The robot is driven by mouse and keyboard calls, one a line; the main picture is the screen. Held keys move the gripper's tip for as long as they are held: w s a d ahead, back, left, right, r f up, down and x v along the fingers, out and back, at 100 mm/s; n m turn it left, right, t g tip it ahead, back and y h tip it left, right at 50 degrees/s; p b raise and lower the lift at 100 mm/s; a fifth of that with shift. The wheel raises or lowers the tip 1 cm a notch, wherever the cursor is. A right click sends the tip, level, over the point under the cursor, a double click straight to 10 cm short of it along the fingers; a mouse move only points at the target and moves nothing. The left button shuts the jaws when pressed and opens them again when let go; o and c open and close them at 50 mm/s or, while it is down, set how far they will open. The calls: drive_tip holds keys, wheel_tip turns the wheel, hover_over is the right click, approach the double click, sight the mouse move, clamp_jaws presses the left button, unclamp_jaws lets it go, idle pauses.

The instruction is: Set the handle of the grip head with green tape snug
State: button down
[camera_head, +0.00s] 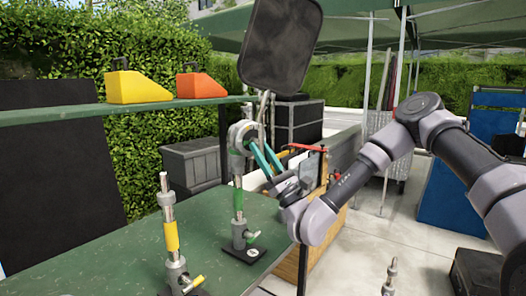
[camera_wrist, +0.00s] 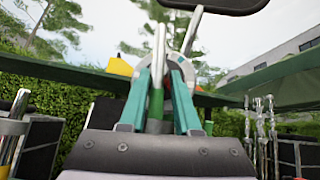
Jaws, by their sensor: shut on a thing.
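The grip head (camera_head: 241,136) is a grey round clamp on top of an upright post with green tape (camera_head: 238,198), standing on the green table. A rod from it carries a black panel (camera_head: 280,45). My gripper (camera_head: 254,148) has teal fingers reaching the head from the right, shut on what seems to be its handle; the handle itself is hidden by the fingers. In the wrist view, the fingers converge at the round grip head (camera_wrist: 184,68), and the green-taped post (camera_wrist: 156,103) shows between them. How far the handle is turned cannot be told.
A second post with yellow tape (camera_head: 171,236) stands at front left on the green table (camera_head: 110,262). A yellow wedge (camera_head: 139,87) and an orange wedge (camera_head: 201,85) sit on the shelf behind.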

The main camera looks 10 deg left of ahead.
drive_tip(key=shift+s+a+m+t+h, duration=0.1)
drive_tip(key=shift+m+t+h, duration=0.5)
drive_tip(key=shift+m+t, duration=0.65)
drive_tip(key=shift+m+t+h, duration=0.6)
drive_tip(key=shift+m+t, duration=0.55)
drive_tip(key=shift+m, duration=0.5)
drive_tip(key=c, duration=0.6)
unclamp_jaws()
drive_tip(key=v, duration=1.1)
drive_tip(key=shift+a, duration=0.1)
